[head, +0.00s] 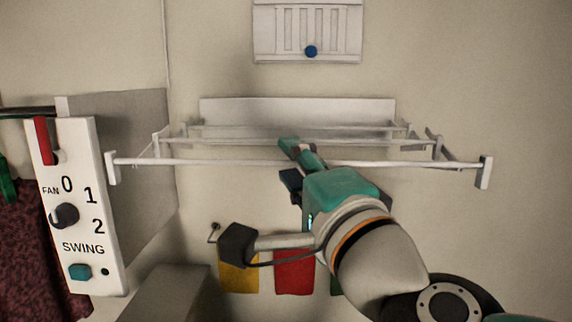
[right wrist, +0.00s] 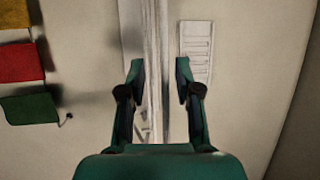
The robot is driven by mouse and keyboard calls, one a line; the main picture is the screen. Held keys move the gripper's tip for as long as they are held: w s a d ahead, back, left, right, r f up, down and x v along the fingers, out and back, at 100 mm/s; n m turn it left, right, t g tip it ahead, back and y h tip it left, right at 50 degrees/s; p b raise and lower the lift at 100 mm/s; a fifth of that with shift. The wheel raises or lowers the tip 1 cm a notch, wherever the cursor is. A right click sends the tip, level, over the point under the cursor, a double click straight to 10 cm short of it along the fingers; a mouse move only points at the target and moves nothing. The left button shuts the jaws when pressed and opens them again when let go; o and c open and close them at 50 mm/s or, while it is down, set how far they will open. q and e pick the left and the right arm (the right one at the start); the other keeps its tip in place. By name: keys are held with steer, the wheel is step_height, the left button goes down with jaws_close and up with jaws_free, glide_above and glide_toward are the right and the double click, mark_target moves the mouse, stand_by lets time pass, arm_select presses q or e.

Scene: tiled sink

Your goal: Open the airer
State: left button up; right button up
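The airer (head: 220,161) is a white wall-mounted rack with several long rails and folding side links. Its front rail stands out from the white back plate (head: 300,107) on the wall. My right gripper (head: 289,161) is at the middle of the front rail, with one finger above it and one below. In the right wrist view the airer's rails (right wrist: 155,25) run between the fingertips of my right gripper (right wrist: 160,68), which are apart. I cannot tell whether either finger touches the rail. My left gripper is not in view.
A white control panel (head: 107,225) with a knob stands at the left, beside a grey box side. A white vent (head: 345,30) with a blue knob is above the airer. Yellow (head: 238,278) and red (head: 294,275) cloths hang below. Dark red fabric hangs far left.

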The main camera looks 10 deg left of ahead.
steer(key=shift+s+r, duration=0.1)
steer(key=shift+r, duration=0.05)
steer(key=shift+s+d, duration=0.1)
steer(key=shift+d, duration=0.05)
steer(key=v, duration=1.1)
steer(key=shift+s+f, duration=0.2)
steer(key=shift+s, duration=0.05)
steer(key=shift+d, duration=0.15)
